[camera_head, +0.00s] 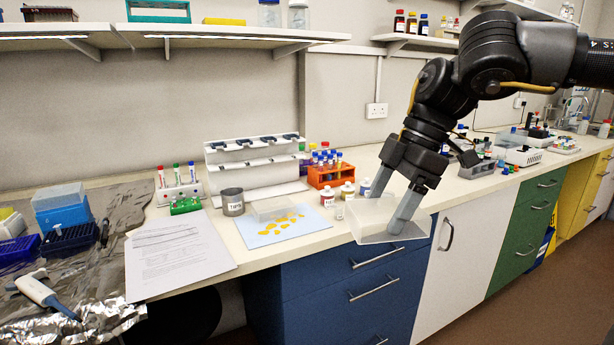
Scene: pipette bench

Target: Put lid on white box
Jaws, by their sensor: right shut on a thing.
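My right gripper (392,204) comes down from the upper right and is shut on a translucent white lid (371,226), a shallow box-like shape. One finger is on its far side, and the other reaches down over its nearer part. The lid is at the bench's front edge, above the blue drawers; I cannot tell whether it touches the bench. A low translucent whitish box (272,205) is to the left, at the back of a pale blue sheet with yellow pieces. It looks faint against the bench, so its opening is unclear. My left gripper is not in view.
A grey TIPS cup (232,202) stands left of the sheet (262,232). Small red-capped bottles (327,197) and an orange tube rack (325,175) stand between the box and my right gripper. A white pipette stand (255,160) is behind. Printed paper (175,252) lies left.

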